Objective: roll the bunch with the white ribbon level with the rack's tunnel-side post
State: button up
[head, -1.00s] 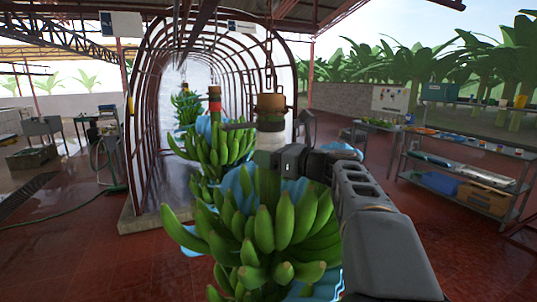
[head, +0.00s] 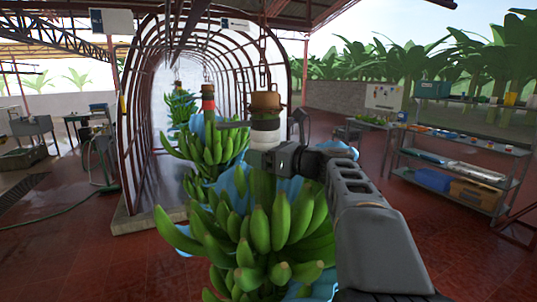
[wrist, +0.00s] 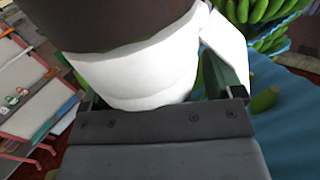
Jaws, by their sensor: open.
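The near bunch (head: 262,235) of green bananas hangs by a chain, with a white ribbon (head: 265,138) round its stem under a brown top. The ribbon also shows in the wrist view (wrist: 140,70), with a loose tail at right. My gripper (head: 266,123) is open, with one finger on each side of this stem; whether either touches it I cannot tell. In the wrist view my gripper (wrist: 160,95) has the ribboned stem between its fingers. The rack (head: 465,150) stands at right, behind my arm; its tunnel-side post (head: 390,150) is its left upright.
A bunch with a red ribbon (head: 208,104) hangs just behind and left, close to the near bunch. Further bunches (head: 180,104) hang inside the arched tunnel (head: 128,130). A low kerb (head: 145,222) edges the tunnel. The red tiled floor at right is clear before the rack.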

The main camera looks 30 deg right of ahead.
jog(key=b, duration=0.3)
send_over(315, 194)
jog(key=shift+d, duration=0.15)
dwell(0.6)
